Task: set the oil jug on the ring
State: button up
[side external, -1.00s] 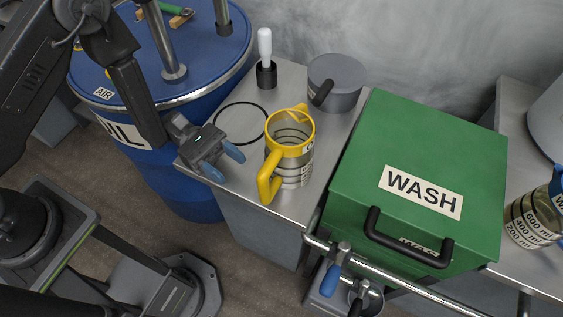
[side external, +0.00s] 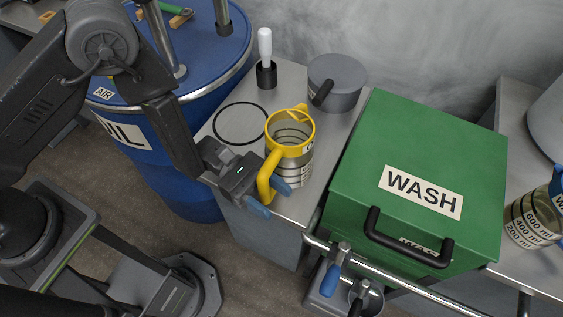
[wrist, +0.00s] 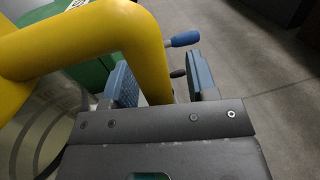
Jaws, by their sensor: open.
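The oil jug (side external: 292,163) is a clear measuring jug with a yellow rim and a yellow handle. It stands upright on the grey metal bench, right of and in front of the ring. The ring (side external: 216,132) is a thin black circle on the bench top, and it is empty. My gripper (side external: 271,197) is at the jug's handle, with its blue fingers open. In the wrist view the yellow handle (wrist: 150,62) passes down between the two blue fingers (wrist: 163,85). Whether either finger touches the handle I cannot tell.
A green WASH box (side external: 420,170) stands close right of the jug. Behind are a grey lidded pot (side external: 340,84) and a white-handled tool in a black holder (side external: 266,72). A blue oil drum (side external: 190,60) is at left. Another jug (side external: 535,215) stands far right.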

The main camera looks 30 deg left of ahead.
grip_shut()
dwell(0.4)
jog(key=shift+r, duration=0.15)
